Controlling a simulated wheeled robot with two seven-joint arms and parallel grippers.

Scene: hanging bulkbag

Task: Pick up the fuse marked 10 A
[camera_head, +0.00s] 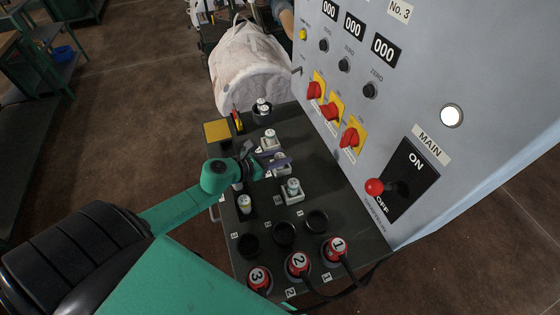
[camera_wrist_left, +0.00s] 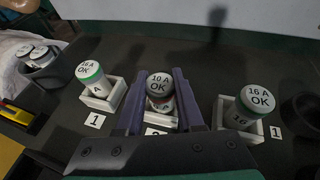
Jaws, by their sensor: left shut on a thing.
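The fuse marked 10 A (camera_wrist_left: 159,84) has a white cap reading "10 A OK" and a green band. It stands upright between the two purple-grey fingers of my left gripper (camera_wrist_left: 158,100), at the middle white holder (camera_wrist_left: 152,122). My left gripper (camera_head: 277,164) is shut on it; the fuse's top (camera_head: 280,157) shows in the head view. The fingers hide its lower part, so I cannot tell whether it is still seated. My right gripper is not in view.
A grey control cabinet (camera_head: 430,60) with a red-knobbed MAIN lever (camera_head: 376,187) rises at right.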

